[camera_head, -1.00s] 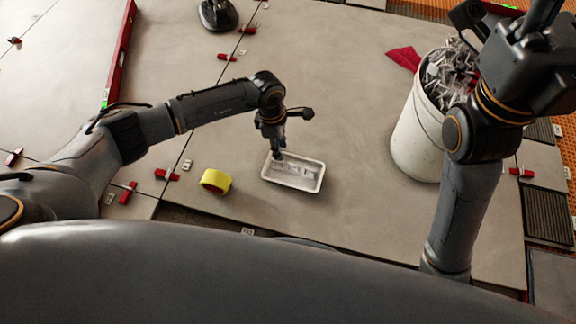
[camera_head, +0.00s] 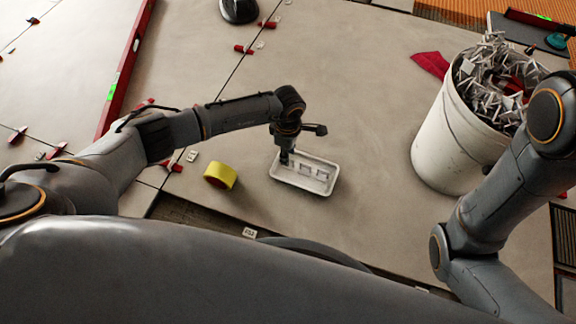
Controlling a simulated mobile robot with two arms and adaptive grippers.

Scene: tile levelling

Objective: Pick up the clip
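My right gripper is out of view; only my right arm shows at the right edge.
A white bucket (camera_head: 440,140) full of grey clips stands at the right, with a red cloth (camera_head: 430,63) behind it. A red level (camera_head: 125,70) and red wedges (camera_head: 243,49) lie further left and back.

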